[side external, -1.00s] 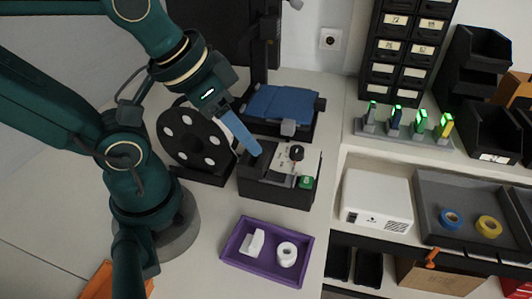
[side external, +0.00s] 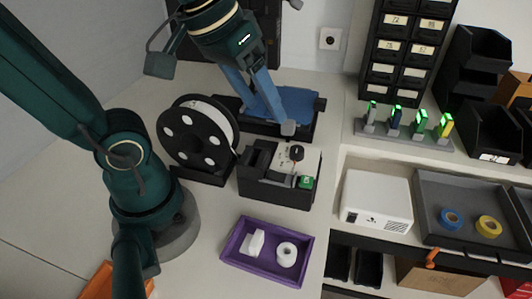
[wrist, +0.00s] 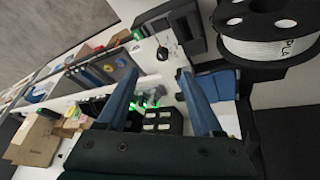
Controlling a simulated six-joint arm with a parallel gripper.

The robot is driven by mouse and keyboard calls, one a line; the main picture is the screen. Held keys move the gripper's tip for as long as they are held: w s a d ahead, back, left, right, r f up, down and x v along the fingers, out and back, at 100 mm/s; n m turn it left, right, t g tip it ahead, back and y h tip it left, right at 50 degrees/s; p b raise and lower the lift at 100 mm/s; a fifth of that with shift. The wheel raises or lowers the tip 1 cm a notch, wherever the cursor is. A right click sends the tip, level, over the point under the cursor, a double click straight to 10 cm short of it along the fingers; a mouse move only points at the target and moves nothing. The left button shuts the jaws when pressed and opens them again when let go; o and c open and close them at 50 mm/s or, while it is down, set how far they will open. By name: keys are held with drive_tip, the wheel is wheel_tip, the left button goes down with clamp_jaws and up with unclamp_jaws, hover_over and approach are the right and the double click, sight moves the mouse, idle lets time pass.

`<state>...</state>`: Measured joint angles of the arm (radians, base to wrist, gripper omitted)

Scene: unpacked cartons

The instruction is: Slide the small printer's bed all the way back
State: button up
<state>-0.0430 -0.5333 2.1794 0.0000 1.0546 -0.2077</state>
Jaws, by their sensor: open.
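The small printer has a black upright frame and base, with a blue bed (side external: 300,102) on it in the side external view. A grey tab (side external: 289,128) sticks out at the bed's front edge. My gripper (side external: 266,116) is open, its two blue fingers pointing down over the bed's left and front part, one tip close to the tab. I cannot tell if it touches. The fingers hide part of the bed.
A black box (side external: 275,190) with a knob stands just in front of the printer. A white filament spool (side external: 226,122) on a black holder is to its left. A purple tray (side external: 236,255) lies in front. Green-lit holders (side external: 408,138) and a white projector (side external: 377,192) are at right.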

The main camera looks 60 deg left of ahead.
drive_tip(key=w+a+n+g, duration=0.2)
drive_tip(key=w+a+n, duration=0.1)
drive_tip(key=w, duration=0.3)
drive_tip(key=n+g, duration=0.3)
hover_over(288, 122)
wheel_tip(288, 122, down, 8)
drive_tip(key=shift+w+d+r, duration=0.1)
drive_tip(key=shift+w+r, duration=0.05)
drive_tip(key=shift+f, duration=2.75)
clamp_jaws()
drive_tip(key=shift+r, duration=0.1)
